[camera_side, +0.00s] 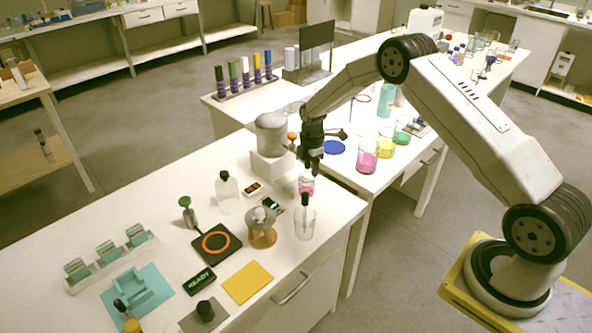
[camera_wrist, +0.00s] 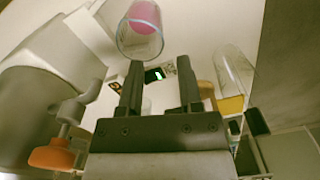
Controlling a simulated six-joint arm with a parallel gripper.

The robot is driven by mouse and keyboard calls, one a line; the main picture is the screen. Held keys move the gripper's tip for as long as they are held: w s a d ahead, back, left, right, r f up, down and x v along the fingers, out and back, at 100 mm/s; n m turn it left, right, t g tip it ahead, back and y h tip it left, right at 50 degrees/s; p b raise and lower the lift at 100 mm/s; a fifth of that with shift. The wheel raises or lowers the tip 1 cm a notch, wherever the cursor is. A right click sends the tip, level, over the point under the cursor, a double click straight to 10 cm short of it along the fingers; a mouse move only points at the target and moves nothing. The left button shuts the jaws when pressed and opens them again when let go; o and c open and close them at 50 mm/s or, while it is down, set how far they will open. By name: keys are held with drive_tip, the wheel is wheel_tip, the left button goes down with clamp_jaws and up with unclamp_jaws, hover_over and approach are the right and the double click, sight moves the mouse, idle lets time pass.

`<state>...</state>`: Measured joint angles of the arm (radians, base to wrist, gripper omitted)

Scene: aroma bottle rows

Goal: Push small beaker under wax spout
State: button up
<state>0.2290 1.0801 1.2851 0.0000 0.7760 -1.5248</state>
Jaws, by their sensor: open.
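The small beaker (camera_side: 306,184) with pink contents stands on the near bench, by its right edge, just below my gripper (camera_side: 313,168). In the wrist view the beaker (camera_wrist: 140,36) shows at the top, beyond my fingertips and a little left of centre. My gripper (camera_wrist: 160,68) is open and points down, with nothing between its fingers. The grey wax melter (camera_side: 270,134) stands on a white base left of my gripper. Its orange tap handle (camera_side: 292,136) faces my gripper, and it also shows in the wrist view (camera_wrist: 50,157). The spout's outlet is not clear.
A taller clear beaker (camera_side: 305,225) with a dark-topped item stands in front of the small beaker. A clear bottle (camera_side: 228,193) and a small dark device (camera_side: 272,204) stand to the left. Beakers with pink and yellow liquid (camera_side: 367,161) stand on the bench behind.

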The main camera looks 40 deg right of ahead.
sight(310, 186)
drive_tip(key=shift+f, duration=0.1)
idle(0.3)
drive_tip(key=shift+f, duration=3.8)
clamp_jaws()
